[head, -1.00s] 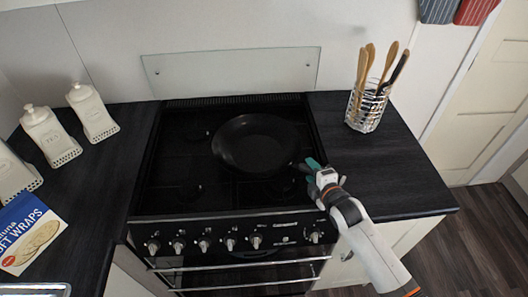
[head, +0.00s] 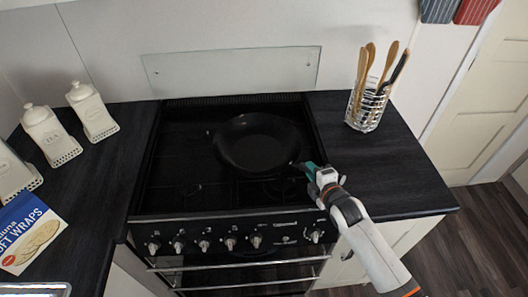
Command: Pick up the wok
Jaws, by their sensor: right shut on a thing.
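The black wok (head: 257,143) is over the back middle of the black stove. Its handle points toward the front right, to my right gripper (head: 308,170). My right gripper is at the stove's right edge, shut on the wok's handle. The fingertips are small and dark here, so the exact grip is hard to see. I cannot tell for sure how far the wok is above the hob. My left gripper is not in view.
The stove (head: 180,190) has knobs and rails along its front. A wire holder (head: 366,108) with wooden utensils stands on the right counter. White canisters (head: 92,112) and a soft wraps packet (head: 30,235) are on the left counter. The right counter's front is clear.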

